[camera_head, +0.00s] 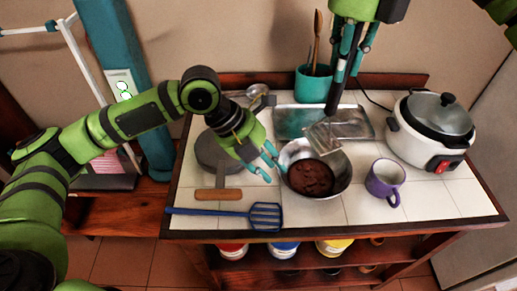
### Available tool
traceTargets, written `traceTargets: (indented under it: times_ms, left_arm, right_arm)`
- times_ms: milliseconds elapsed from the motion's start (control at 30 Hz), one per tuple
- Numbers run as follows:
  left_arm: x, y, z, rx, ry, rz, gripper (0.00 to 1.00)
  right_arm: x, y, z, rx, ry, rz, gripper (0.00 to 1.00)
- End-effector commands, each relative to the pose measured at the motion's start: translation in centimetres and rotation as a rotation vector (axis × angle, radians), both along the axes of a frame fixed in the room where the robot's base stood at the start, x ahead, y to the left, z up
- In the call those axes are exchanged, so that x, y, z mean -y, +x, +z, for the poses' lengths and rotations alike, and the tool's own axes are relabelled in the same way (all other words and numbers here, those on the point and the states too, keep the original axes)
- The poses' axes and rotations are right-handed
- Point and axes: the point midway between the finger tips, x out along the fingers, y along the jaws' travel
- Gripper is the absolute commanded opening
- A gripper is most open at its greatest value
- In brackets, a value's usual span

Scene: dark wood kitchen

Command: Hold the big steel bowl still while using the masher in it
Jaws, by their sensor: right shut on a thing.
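The big steel bowl (341,168) stands upright on the white tiled top near the middle, with a dark reddish-brown mass (311,178) in it. My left gripper (271,172) is at the bowl's left side, its teal fingers apart and pointing toward the rim. I cannot tell whether a finger touches the rim. My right gripper (347,66) comes down from the top and is shut on the masher's dark upright handle (333,98). The masher's pale metal head (338,133) hangs over the bowl's back right side, seemingly above the brown contents.
A purple mug (386,182) stands close right of the bowl, with a white cooker (430,147) behind it. A metal tray (290,122) and teal utensil pot (315,86) are behind. A blue slotted turner (222,212) and wooden handle (218,195) lie front left.

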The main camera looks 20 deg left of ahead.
Motion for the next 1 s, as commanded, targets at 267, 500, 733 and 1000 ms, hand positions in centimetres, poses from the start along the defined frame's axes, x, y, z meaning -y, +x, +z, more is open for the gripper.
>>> traceTargets:
  times_ms: [267, 500, 733, 1000]
  left_arm:
    - [-2.8, 2.4, 0.6, -0.042, 0.010, 0.201, 0.30]
    - [-0.9, 2.9, -2.5, -0.046, 0.008, 0.200, 0.30]
    - [1.3, 3.6, -6.3, -0.044, 0.008, 0.199, 0.30]
    - [2.8, 4.1, -8.9, -0.041, 0.009, 0.198, 0.30]
  right_arm:
    - [0.0, 0.0, 0.0, 0.000, 0.000, 0.000, 0.00]
    - [0.0, 0.0, 0.0, 0.000, 0.000, 0.000, 0.00]
    - [0.0, 0.0, 0.0, 0.000, 0.000, 0.000, 0.00]
    - [0.0, 0.0, 0.0, 0.000, 0.000, 0.000, 0.00]
